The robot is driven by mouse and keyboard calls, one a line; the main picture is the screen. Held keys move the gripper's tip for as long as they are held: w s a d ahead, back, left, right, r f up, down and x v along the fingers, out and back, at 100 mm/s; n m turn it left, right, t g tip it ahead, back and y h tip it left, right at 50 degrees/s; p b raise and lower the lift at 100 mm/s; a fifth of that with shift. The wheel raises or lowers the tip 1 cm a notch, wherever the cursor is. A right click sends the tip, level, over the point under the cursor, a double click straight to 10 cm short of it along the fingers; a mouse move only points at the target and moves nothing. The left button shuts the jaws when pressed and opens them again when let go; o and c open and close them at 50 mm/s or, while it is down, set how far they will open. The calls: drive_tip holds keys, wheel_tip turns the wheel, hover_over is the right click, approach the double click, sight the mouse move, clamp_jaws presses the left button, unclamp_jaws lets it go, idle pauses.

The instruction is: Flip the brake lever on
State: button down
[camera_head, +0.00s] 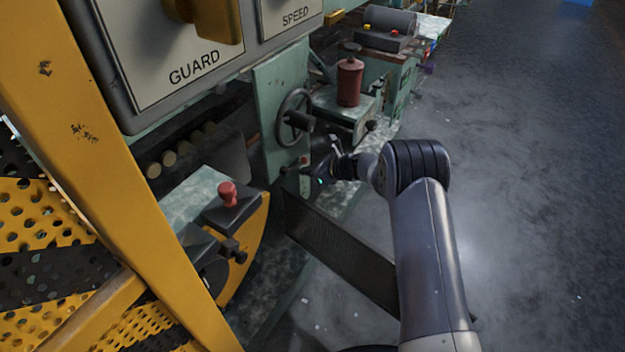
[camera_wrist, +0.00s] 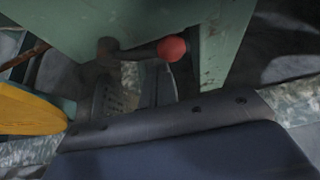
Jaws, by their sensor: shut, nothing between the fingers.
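A small lever with a red ball knob (camera_wrist: 172,48) shows in the wrist view. Its dark rod runs left from the knob to a pivot by the green machine panel (camera_wrist: 150,18). In the head view, my gripper (camera_head: 318,168) is at the lower part of the green upright, close to where this lever sits. The lever is small and mostly hidden there. My gripper is shut and empty. I cannot tell whether it touches the lever. No label naming the brake shows.
A second red knob (camera_head: 228,193) stands on a black box with a yellow plate at the left. A handwheel (camera_head: 294,117) is just above my gripper. A dark treadle plate (camera_head: 345,258) lies below. Open floor (camera_head: 530,200) is at right.

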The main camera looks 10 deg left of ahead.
sight(301, 163)
drive_tip(key=shift+r, duration=0.35)
drive_tip(key=shift+r, duration=0.6)
idle(0.5)
drive_tip(key=shift+s+a+r+n+t, duration=0.1)
drive_tip(key=shift+r+n+t, duration=0.3)
drive_tip(key=shift+r, duration=0.3)
drive_tip(key=shift+s+a+r+p, duration=0.1)
drive_tip(key=shift+s+r+p, duration=0.25)
drive_tip(key=shift+r, duration=0.4)
drive_tip(key=shift+s+a+r, duration=0.15)
drive_tip(key=shift+s+r, duration=0.15)
drive_tip(key=shift+s, duration=0.05)
drive_tip(key=shift+s+a+r+p, duration=0.15)
drive_tip(key=shift+s+p, duration=0.05)
drive_tip(key=shift+p, duration=0.15)
